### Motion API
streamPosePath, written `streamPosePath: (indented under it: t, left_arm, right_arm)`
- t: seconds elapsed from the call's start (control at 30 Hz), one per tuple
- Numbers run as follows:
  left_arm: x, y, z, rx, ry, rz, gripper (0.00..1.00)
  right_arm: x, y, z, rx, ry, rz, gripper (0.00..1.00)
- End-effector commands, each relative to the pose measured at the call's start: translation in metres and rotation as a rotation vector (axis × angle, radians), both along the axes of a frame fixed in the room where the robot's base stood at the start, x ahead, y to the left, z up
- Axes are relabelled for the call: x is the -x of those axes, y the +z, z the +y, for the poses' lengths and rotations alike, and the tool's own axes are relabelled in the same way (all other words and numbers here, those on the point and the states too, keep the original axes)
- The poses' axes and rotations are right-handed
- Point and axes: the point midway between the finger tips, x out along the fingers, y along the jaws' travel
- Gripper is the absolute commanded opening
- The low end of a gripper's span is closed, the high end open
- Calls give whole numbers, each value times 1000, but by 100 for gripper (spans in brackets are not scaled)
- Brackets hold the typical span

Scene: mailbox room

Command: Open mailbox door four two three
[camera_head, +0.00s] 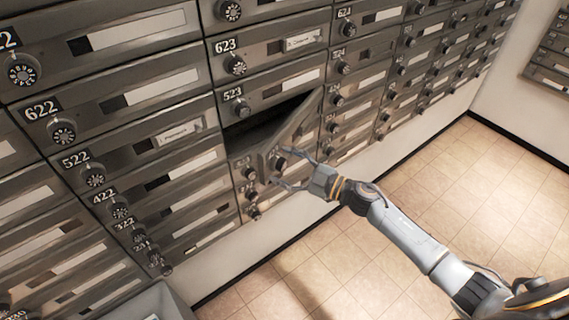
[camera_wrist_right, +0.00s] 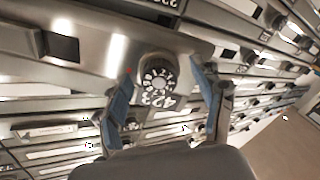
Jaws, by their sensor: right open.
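The door of mailbox 423 (camera_head: 299,122) stands swung out below box 523, with a dark opening (camera_head: 262,126) behind it. Whether the fingers touch the dial or door I cannot tell. In the head view the gripper partly hides the dial. My left gripper is not in view.
Rows of closed grey mailboxes with dials surround the open door, including 523 (camera_head: 237,93) above and 422 (camera_head: 105,195) to the left. A tiled floor (camera_head: 435,185) lies clear at right. Another mailbox bank (camera_head: 549,60) hangs on the far wall.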

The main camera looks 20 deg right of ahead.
Motion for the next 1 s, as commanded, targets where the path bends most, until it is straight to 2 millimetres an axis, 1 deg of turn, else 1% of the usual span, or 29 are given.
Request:
streamPosePath:
  t: [0.23,0.27,0.3,0.37,0.4,0.47,0.5,0.57,0.83,1.0]
  left_arm:
    - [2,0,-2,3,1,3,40]
    - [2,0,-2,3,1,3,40]
    - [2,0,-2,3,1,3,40]
    - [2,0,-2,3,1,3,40]
    - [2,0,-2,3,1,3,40]
    - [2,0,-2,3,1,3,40]
    - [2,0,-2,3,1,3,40]
    - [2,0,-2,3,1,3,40]
    - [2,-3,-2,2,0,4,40]
    - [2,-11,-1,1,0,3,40]
  right_arm:
    - [-1,0,0,0,0,0,68]
    - [0,0,0,0,0,0,62]
    - [0,0,0,0,0,0,54]
    - [0,0,0,0,0,0,41]
    - [0,0,0,0,0,0,33]
    - [0,0,0,0,0,0,21]
    - [0,0,0,0,0,0,13]
    - [0,0,0,0,0,0,1]
    - [2,-1,-4,1,12,0,0]
    - [13,-3,-17,5,64,0,0]
